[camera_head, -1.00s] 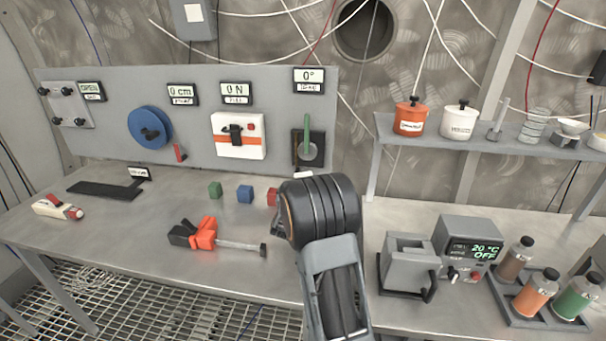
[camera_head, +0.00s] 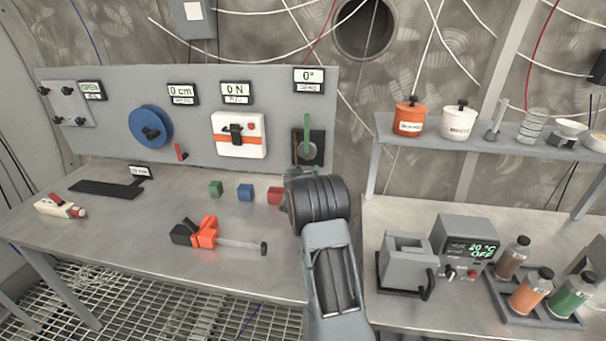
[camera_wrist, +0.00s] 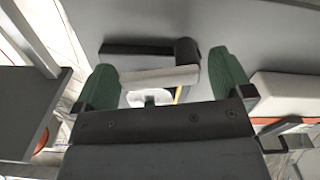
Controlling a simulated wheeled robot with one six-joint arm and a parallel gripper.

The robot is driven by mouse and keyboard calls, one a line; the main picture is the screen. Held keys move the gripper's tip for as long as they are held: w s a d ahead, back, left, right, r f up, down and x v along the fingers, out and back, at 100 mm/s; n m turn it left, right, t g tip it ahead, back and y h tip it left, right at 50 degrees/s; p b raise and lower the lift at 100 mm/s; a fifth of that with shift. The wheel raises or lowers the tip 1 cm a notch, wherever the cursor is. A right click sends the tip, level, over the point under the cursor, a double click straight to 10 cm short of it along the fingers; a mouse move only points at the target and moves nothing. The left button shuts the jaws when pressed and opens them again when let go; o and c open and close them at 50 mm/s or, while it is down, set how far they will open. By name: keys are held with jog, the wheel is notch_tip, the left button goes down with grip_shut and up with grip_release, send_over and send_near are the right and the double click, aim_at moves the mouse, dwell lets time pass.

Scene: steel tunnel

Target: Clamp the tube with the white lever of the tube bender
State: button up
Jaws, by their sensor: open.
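The tube bender (camera_head: 318,150) is on the right end of the grey panel, under the 0° display, with a dark plate and an upright green part in the head view. In the wrist view, a white lever (camera_wrist: 160,76) lies crosswise between the green fingers of my gripper (camera_wrist: 165,82). The fingers are apart, and I cannot tell whether either touches the lever. A black bar with a black post (camera_wrist: 150,48) lies beyond it. A tube is not clearly distinguishable.
A white box with an orange stripe (camera_head: 227,141) is left of the bender. A grey shelf (camera_head: 440,127) with an orange pot (camera_head: 409,118) is to its right. Red, blue and green cubes (camera_head: 245,193) and an orange-black tool (camera_head: 207,234) are on the table (camera_head: 130,240).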

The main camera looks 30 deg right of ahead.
jog(key=c, duration=0.9)
jog(key=shift+o, duration=0.2)
jog(key=f+m+b, duration=0.1)
jog(key=b, duration=0.2)
jog(key=shift+s+d+m+b, duration=0.1)
jog(key=shift+m+b, duration=0.9)
jog(key=shift+b, duration=0.25)
jog(key=shift+r, duration=0.1)
jog(key=o, duration=0.7)
jog(key=shift+o, duration=0.8)
